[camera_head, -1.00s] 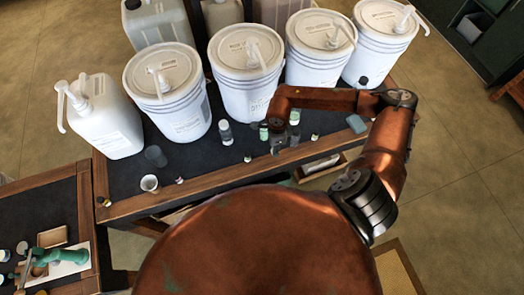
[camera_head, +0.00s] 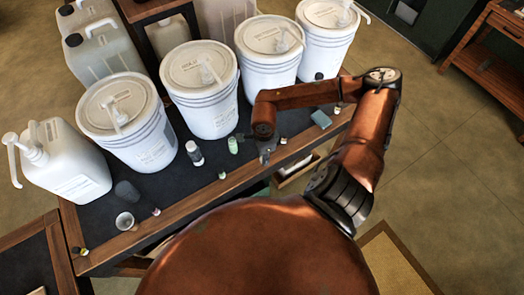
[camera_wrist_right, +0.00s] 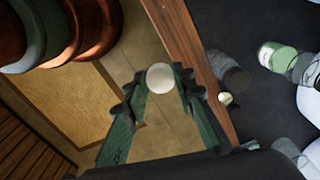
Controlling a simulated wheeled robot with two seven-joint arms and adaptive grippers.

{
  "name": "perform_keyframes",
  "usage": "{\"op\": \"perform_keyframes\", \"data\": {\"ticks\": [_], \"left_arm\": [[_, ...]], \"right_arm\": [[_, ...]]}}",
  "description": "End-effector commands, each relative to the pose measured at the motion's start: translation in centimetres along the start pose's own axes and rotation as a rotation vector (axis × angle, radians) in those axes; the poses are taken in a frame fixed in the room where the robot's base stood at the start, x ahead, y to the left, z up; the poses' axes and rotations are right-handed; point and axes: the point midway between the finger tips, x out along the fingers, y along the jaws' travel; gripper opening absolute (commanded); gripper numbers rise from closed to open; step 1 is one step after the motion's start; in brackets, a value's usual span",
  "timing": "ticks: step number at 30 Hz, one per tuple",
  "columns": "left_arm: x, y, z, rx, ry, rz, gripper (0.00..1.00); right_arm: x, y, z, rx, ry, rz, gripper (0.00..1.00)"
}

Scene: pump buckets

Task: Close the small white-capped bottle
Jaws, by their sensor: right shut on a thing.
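My right gripper (camera_wrist_right: 160,82) is shut on a small round white cap (camera_wrist_right: 160,76), held between its fingertips in the right wrist view. In the head view this gripper (camera_head: 266,154) hangs over the table near its front edge; the cap cannot be made out there. A small bottle with a green label (camera_head: 233,145) stands left of the gripper; it also shows in the right wrist view (camera_wrist_right: 276,56). A small bottle with a pale top and dark lower part (camera_head: 194,153) stands further left. I cannot tell which bottle the cap fits. My left gripper is not in view.
Large white buckets with pumps (camera_head: 125,121) line the back of the dark table (camera_head: 171,189), with a pump canister (camera_head: 62,169) at left. A clear cup (camera_head: 125,221), small pieces (camera_head: 222,175) and a blue block (camera_head: 321,118) lie near the front edge.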

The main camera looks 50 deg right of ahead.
Motion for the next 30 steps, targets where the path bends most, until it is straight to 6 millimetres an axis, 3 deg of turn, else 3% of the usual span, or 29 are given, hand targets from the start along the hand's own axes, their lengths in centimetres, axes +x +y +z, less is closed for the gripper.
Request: {"op": "perform_keyframes", "data": {"ticks": [4,8,15,21,25,30], "left_arm": [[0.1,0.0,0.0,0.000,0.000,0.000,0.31],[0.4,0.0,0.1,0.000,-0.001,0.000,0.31],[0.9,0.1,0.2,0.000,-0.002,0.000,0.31],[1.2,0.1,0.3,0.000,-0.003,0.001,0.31],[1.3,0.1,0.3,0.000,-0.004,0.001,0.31],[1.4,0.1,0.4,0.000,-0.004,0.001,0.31]], "right_arm": [[-0.7,-0.4,1.7,-0.132,-0.011,0.000,0.17],[-2.1,-1.0,4.8,-0.411,-0.024,-0.001,0.17],[-6.3,-1.5,11.1,-1.090,-0.035,-0.005,0.17],[-9.9,-1.3,15.2,-1.617,-0.023,-0.009,0.17],[-11.6,-1.0,16.7,-1.857,-0.010,-0.006,0.17],[-12.7,-0.8,17.6,-2.012,-0.001,-0.001,0.17]]}}
